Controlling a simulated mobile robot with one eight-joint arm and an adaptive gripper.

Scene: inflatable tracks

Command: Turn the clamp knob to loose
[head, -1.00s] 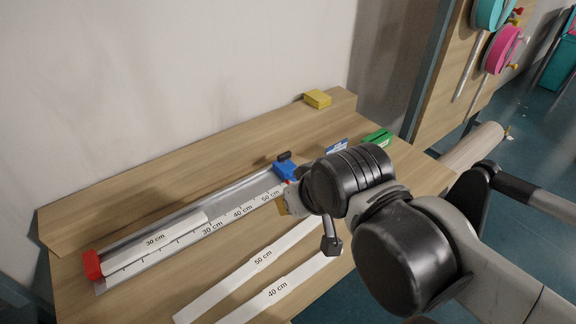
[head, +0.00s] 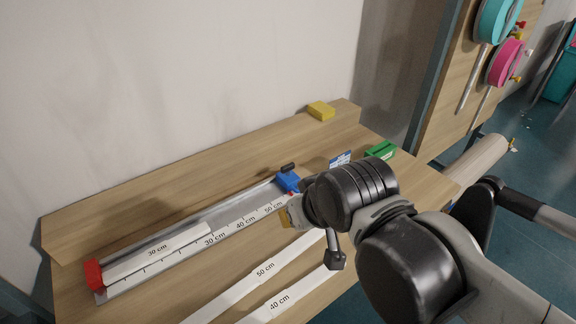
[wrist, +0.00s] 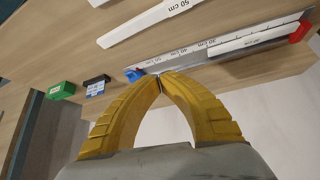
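The blue clamp (head: 289,181) sits at the far right end of the metal measuring track (head: 228,204), with a dark knob (head: 288,167) on its top. My gripper (head: 284,217) is partly hidden behind my wrist, and a yellow finger shows in front of the clamp, apart from the knob. In the wrist view the two yellow fingers (wrist: 160,79) meet at the tips, with nothing visibly held. The clamp (wrist: 134,75) shows just beyond and left of the tips there. The knob cannot be made out in that view.
A red end stop (head: 93,273) and a 30 cm strip (head: 158,250) are at the track's left end. Loose 50 cm (head: 262,272) and 40 cm (head: 285,299) strips lie in front. A green block (head: 380,150) and yellow block (head: 321,110) stand on the bench.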

